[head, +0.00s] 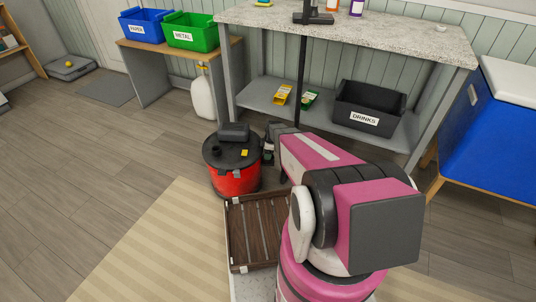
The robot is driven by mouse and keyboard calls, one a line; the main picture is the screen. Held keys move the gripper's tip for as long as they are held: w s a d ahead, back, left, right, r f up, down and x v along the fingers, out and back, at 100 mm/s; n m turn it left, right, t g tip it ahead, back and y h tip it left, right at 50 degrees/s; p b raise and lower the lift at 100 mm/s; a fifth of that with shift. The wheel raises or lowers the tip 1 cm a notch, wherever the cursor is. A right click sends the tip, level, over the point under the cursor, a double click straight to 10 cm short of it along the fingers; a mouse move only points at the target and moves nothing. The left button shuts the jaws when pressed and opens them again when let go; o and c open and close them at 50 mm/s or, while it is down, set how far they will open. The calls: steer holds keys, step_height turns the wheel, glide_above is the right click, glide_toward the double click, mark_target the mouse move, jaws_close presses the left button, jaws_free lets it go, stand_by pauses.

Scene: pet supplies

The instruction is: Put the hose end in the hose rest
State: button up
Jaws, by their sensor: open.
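A red canister vacuum (231,181) with a black lid stands on the floor at the middle left. Its lid carries a dark motor housing and a small yellow label. My gripper (268,150) is at the right edge of the lid, seen small and dark against it. It is open, and I see nothing held in it. My pink and grey arm covers the area to the right of the vacuum. I cannot pick out the hose end or the hose rest; they may be hidden behind my arm or lost in the dark parts.
A dark slatted wooden tray (256,238) lies in front of the vacuum. Behind stands a stone-topped bench (400,40) with a drinks crate (368,106) on its shelf. A white jug (203,96) stands by the bench leg. A blue cooler (492,125) is right.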

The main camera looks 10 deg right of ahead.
step_height(320, 180, up, 12)
steer(key=d, duration=0.2)
steer(key=s+a+r+m+h, duration=0.1)
steer(key=s+r+m, duration=0.6)
steer(key=s, duration=0.3)
steer(key=s+a+r+m, duration=0.1)
steer(key=s+r+m, duration=0.7)
steer(key=s, duration=0.3)
steer(key=shift+s+h, duration=0.15)
steer(key=shift+h, duration=0.25)
